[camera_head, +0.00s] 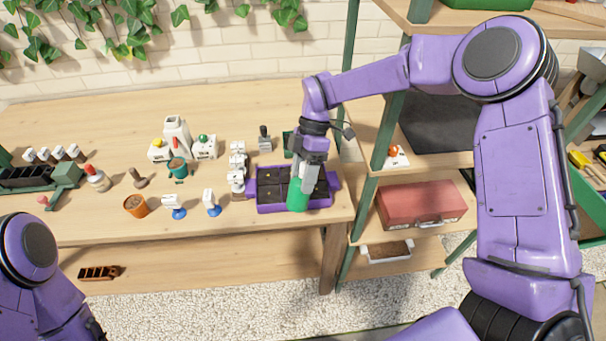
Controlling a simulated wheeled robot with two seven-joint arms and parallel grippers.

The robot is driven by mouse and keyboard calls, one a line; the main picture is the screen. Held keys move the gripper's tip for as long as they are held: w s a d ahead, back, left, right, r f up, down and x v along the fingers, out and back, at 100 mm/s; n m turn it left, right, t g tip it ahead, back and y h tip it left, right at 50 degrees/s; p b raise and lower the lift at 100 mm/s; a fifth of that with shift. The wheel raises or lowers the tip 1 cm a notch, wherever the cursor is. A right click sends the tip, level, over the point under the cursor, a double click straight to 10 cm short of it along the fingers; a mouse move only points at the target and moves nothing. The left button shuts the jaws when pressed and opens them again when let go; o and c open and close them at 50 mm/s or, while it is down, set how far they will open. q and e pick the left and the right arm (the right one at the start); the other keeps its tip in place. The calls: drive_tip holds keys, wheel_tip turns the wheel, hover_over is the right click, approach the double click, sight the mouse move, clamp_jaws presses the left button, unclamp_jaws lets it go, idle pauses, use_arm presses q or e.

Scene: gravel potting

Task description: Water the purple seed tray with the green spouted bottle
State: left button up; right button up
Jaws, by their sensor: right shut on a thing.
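The purple seed tray (268,209) sits at the right front of the wooden table, with dark soil in its cells. My right gripper (305,180) is over the right part of the tray, pointing down, and is shut on the green spouted bottle (298,197). The bottle's green body shows below the gripper, in front of the tray's right cells. I cannot tell whether it touches the tray, and its spout is hard to make out. My left arm shows at the lower left edge, but its gripper is out of the picture.
A green-posted shelf with a red toolbox (420,203) stands close on the right. The table's left middle back is clear.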

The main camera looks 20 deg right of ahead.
drive_tip(key=w+d+f+b, duration=0.1)
drive_tip(key=w+d+b, duration=0.1)
drive_tip(key=b, duration=0.1)
drive_tip(key=shift+f, duration=0.4)
drive_tip(key=w+b, duration=0.1)
drive_tip(key=w+d+r+b, duration=0.1)
drive_tip(key=w+r+b, duration=0.1)
drive_tip(key=w, duration=0.1)
drive_tip(key=shift+d, duration=0.25)
drive_tip(key=shift+w+a, duration=0.1)
idle(0.8)
